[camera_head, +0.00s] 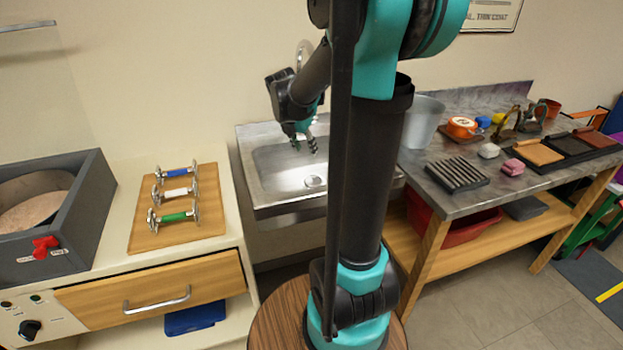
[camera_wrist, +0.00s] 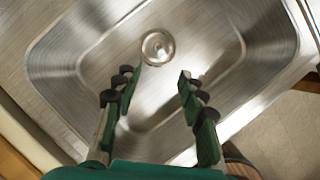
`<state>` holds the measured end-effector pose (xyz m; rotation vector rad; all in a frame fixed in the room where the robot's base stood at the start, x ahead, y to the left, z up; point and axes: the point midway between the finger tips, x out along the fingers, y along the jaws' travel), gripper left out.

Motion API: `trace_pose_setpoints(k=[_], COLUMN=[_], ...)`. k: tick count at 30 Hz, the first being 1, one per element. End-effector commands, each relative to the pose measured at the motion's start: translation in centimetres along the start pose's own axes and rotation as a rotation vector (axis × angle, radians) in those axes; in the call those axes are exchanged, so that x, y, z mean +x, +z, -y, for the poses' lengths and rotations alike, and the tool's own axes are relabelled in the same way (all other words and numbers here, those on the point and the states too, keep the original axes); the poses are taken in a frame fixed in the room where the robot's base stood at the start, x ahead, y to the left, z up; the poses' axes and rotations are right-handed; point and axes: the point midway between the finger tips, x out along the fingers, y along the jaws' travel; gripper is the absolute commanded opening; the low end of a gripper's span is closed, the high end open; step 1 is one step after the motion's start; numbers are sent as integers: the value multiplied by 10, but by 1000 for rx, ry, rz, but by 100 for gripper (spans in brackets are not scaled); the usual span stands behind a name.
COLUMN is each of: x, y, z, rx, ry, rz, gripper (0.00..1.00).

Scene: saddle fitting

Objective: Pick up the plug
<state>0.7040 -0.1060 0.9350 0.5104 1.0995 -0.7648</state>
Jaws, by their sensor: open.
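The plug (camera_head: 315,181) looks like a small round metal disc with a raised centre, at the drain in the floor of the steel sink (camera_head: 246,160). I cannot tell whether it sits in the drain or rests on it. In the wrist view the plug (camera_wrist: 157,47) lies just beyond the fingertips, centred between them. My gripper (camera_head: 303,143) is above the sink basin, apart from the plug. In the wrist view my gripper (camera_wrist: 158,78) is open, with nothing between its green fingers.
A wooden board (camera_head: 211,222) with several coloured-handled tools lies on the left cabinet. A grey bench (camera_head: 437,192) with a bucket (camera_head: 422,122) and a ridged black block (camera_head: 457,173) stands at right. The sink walls surround the plug; the basin is otherwise empty.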

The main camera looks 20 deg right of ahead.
Motion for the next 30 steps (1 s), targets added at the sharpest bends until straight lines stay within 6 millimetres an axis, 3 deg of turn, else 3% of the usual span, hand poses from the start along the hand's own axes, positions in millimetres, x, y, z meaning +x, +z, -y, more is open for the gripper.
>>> trace_pose_setpoints(k=[6,15,26,30], x=[42,89,112,129], y=[1,0,0,0], z=[-1,0,-1,-4], rx=[2,2,2,2], ry=[0,0,0,0], rz=[0,0,0,0], gripper=[41,41,41,41])
